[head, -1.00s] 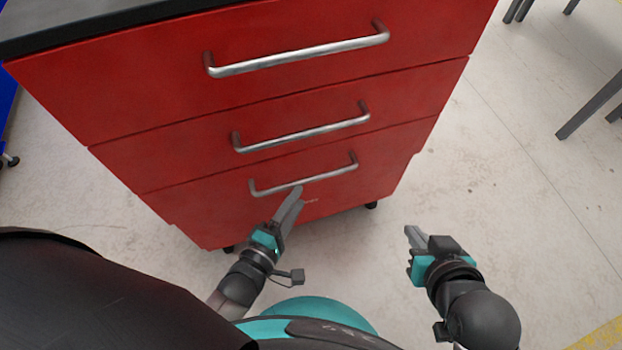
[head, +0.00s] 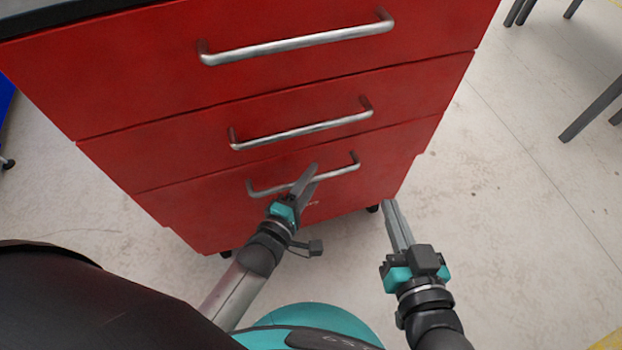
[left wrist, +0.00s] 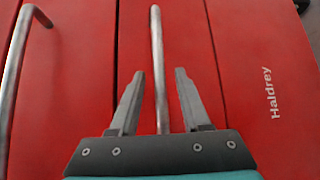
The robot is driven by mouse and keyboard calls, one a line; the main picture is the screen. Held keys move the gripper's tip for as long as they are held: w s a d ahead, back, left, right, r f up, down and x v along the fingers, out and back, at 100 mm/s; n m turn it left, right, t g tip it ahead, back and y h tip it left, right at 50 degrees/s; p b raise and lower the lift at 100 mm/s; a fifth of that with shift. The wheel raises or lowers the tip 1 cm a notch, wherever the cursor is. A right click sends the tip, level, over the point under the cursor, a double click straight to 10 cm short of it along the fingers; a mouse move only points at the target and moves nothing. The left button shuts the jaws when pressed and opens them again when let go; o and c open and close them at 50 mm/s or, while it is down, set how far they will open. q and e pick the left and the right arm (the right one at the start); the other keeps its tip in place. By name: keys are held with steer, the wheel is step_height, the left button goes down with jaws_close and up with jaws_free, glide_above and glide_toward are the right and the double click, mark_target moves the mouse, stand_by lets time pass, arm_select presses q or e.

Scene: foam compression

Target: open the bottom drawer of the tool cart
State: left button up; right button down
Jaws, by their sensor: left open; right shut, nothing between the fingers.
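The red tool cart (head: 290,90) stands in front of me with three drawers, all closed. The bottom drawer (head: 215,215) has a silver bar handle (head: 338,171). My left gripper (head: 309,172) is open at the middle of this handle. In the left wrist view the bottom handle (left wrist: 157,80) runs between the two open fingers (left wrist: 160,78), with a gap on each side. My right gripper (head: 390,204) is shut and empty, to the right of the cart's lower corner and apart from it.
The middle drawer handle (head: 300,132) and top drawer handle (head: 300,45) are above. Dark metal legs (head: 590,108) stand at the upper right. The concrete floor (head: 500,230) right of the cart is clear.

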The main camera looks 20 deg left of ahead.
arm_select(q)
steer(key=shift+w+d, duration=0.1)
steer(key=shift+w, duration=0.1)
steer(key=shift+c, duration=0.3)
jaws_close()
stand_by(1.2)
